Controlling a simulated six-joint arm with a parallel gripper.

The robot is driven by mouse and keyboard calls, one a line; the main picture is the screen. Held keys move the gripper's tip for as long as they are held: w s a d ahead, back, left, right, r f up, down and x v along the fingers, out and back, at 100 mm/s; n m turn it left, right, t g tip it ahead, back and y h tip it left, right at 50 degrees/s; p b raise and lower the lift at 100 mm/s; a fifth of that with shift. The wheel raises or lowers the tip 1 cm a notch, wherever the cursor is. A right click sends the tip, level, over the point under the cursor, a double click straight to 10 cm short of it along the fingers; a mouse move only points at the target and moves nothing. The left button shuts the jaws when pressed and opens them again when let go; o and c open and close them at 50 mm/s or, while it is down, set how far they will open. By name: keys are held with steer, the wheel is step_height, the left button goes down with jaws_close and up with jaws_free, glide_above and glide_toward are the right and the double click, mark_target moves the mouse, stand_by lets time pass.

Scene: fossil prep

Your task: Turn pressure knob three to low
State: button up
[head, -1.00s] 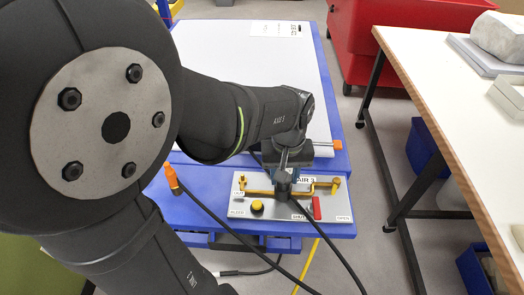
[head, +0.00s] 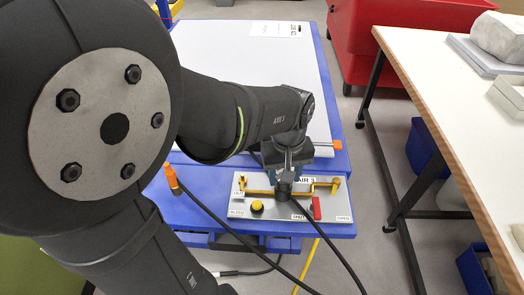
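The air panel (head: 240,205), marked "AIR 3", lies on the blue cart's front ledge with brass piping, a yellow button (head: 257,206) and a red lever (head: 316,208). A dark round knob (head: 284,189) stands at the middle of the panel. My gripper (head: 284,177) points down right over this knob, its fingers at or just above it. The fingers and wrist partly hide the knob and its markings, so its setting does not show. I cannot tell whether the fingers are touching it or how far apart they are.
An orange-tipped black hose (head: 172,178) stands left of the panel, and its cable runs down past the panel's front. A white worktable (head: 450,110) stands to the right. A red bin (head: 400,40) is at the back.

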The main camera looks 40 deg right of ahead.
step_height(320, 180, up, 17)
steer(key=shift+r, duration=0.2)
stand_by(0.5)
steer(key=shift+f, duration=0.15)
step_height(320, 180, down, 17)
steer(key=shift+f, duration=0.1)
stand_by(0.8)
